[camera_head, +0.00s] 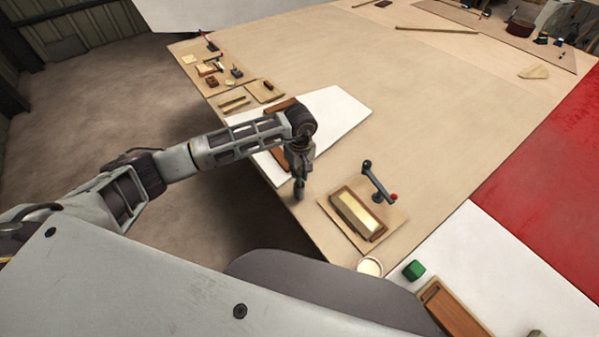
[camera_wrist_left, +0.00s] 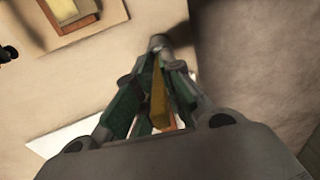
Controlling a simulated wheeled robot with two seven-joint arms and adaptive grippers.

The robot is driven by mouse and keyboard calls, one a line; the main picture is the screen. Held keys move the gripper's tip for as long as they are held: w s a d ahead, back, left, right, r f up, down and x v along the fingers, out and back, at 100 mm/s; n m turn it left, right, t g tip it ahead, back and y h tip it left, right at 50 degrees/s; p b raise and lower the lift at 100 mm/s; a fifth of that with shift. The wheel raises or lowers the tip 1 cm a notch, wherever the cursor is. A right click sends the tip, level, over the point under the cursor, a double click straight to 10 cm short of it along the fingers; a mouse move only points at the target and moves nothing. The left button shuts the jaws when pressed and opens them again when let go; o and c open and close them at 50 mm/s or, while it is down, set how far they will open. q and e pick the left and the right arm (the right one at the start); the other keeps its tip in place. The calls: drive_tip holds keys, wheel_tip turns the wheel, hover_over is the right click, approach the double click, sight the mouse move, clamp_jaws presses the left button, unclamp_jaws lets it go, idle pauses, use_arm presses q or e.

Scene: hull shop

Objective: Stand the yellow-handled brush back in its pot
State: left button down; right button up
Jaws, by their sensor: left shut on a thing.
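My left gripper (camera_head: 299,185) hangs down over the near left edge of the table, beside the white sheet. In the left wrist view its green-padded fingers (camera_wrist_left: 160,78) are shut on the yellow handle of the brush (camera_wrist_left: 158,100). A grey round part (camera_wrist_left: 158,42) shows just beyond the fingertips; I cannot tell whether it belongs to the brush or is a separate thing. The head view hides the brush behind the gripper. A pale round pot-like thing (camera_head: 370,266) stands near the table's front edge; I cannot tell whether it is the brush's pot. My right gripper is not in view.
A framed yellow block (camera_head: 357,212) lies on a board right of the gripper, with a dark lever-like tool (camera_head: 376,180) behind it. A green block (camera_head: 413,270) and a brown wooden box (camera_head: 455,312) are at the front right. Small tools lie far left. The table's middle is clear.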

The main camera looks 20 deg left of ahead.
use_arm(q)
drive_tip(key=shift+f, duration=0.15)
drive_tip(key=c, duration=1.5)
unclamp_jaws()
drive_tip(key=shift+c, duration=0.2)
drive_tip(key=shift+r, duration=0.35)
wheel_tip(320, 180, up, 9)
drive_tip(key=shift+r+b, duration=0.2)
drive_tip(key=shift+b, duration=0.85)
drive_tip(key=shift+r, duration=1.1)
